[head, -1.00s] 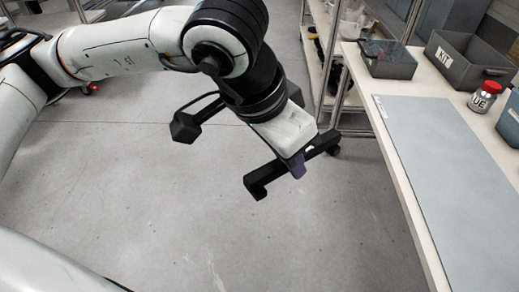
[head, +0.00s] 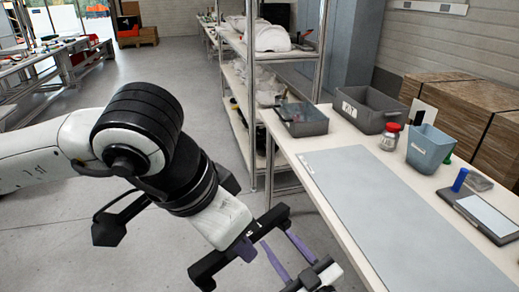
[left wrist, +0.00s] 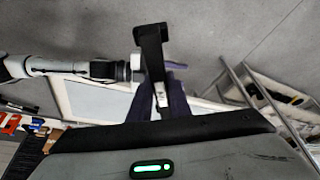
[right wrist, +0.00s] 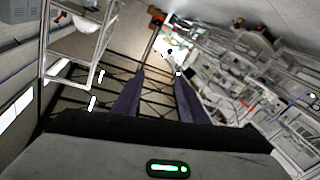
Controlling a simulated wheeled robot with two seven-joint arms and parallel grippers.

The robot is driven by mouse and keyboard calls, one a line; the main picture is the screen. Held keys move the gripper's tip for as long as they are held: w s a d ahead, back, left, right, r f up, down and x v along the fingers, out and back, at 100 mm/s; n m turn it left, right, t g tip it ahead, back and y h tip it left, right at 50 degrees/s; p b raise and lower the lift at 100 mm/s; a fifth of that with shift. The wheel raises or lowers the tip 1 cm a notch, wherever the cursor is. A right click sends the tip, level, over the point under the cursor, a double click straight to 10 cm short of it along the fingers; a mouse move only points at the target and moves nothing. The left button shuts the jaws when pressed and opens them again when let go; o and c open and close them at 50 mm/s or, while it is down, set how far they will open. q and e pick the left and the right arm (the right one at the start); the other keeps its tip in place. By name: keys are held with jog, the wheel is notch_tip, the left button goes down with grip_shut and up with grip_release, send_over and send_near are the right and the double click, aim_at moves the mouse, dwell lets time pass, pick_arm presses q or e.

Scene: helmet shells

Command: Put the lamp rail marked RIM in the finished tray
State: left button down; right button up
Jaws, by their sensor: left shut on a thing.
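A black lamp rail (head: 268,224) with bent ends hangs tilted in the air, off the left edge of the bench. My left gripper (head: 243,248) is shut on it around its middle. In the left wrist view the rail (left wrist: 150,50) stands out beyond the purple fingers and has a small white mark, too small to read. My right gripper (head: 287,254) is close to the rail's right side; its purple fingers are apart and empty, as the right wrist view (right wrist: 157,95) also shows. No tray label reads as finished; I cannot tell which container that is.
The bench (head: 309,182) carries a grey mat (head: 390,210), a dark open tray (head: 303,127), a grey bin marked KIT (head: 370,112), a red-lidded jar (head: 389,137), a blue-grey bin (head: 428,150) and a flat dark device (head: 480,215). A metal shelf rack (head: 250,90) stands behind. The mat is clear.

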jog(key=w+a+r+n+g+y, duration=0.25)
jog(key=a+r+n+g, duration=0.4)
jog(key=r+n, duration=0.35)
jog(key=w+a+r+n+g+y, duration=0.1)
jog(key=w+a+r+n+g, duration=0.3)
jog(key=r+n+g, duration=0.45)
jog(key=s+r+n+g+h, duration=0.1)
jog(key=s+r+n+h, duration=0.2)
jog(key=s+r+h, duration=0.55)
jog(key=s+d+r+m+t+h, duration=0.1)
jog(key=s+d+r+m+h, duration=0.35)
jog(key=s+d, duration=0.25)
jog(key=shift+n+h, duration=0.4)
jog(key=shift+h, duration=0.05)
notch_tip(320, 180, down, 12)
jog(key=shift+s+a+f, duration=0.15)
jog(key=shift+f, duration=0.1)
